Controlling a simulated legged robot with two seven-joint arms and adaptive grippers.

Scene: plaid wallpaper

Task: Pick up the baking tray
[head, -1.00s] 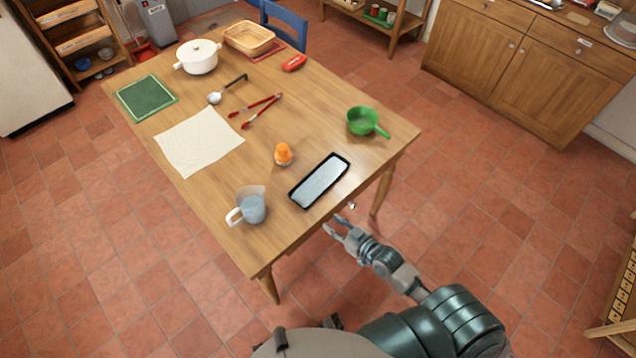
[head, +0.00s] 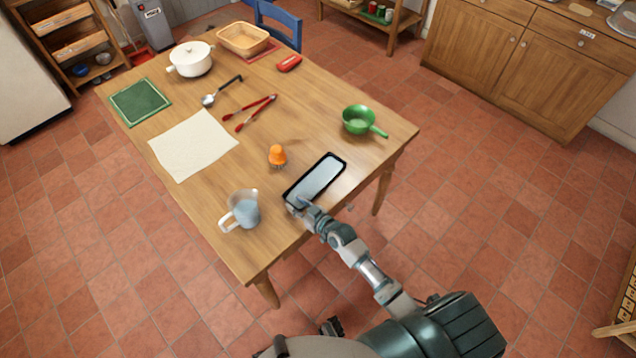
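The baking tray (head: 319,179) is a dark-rimmed rectangle with a pale inside. It lies at a slant near the table's front right edge in the head view. My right gripper (head: 298,203) is at the tray's near end, with its fingers at the near rim and one finger over the pale inside. The fingers are small and overlap the rim, so I cannot tell whether they are closed on it. The tray appears to rest on the table.
On the wooden table (head: 215,207), a measuring jug (head: 246,213) stands left of the tray, and an orange-topped item (head: 277,155) behind it. A green pan (head: 359,120) stands at the right. Tongs, a ladle, cloth, pot and basket lie farther back.

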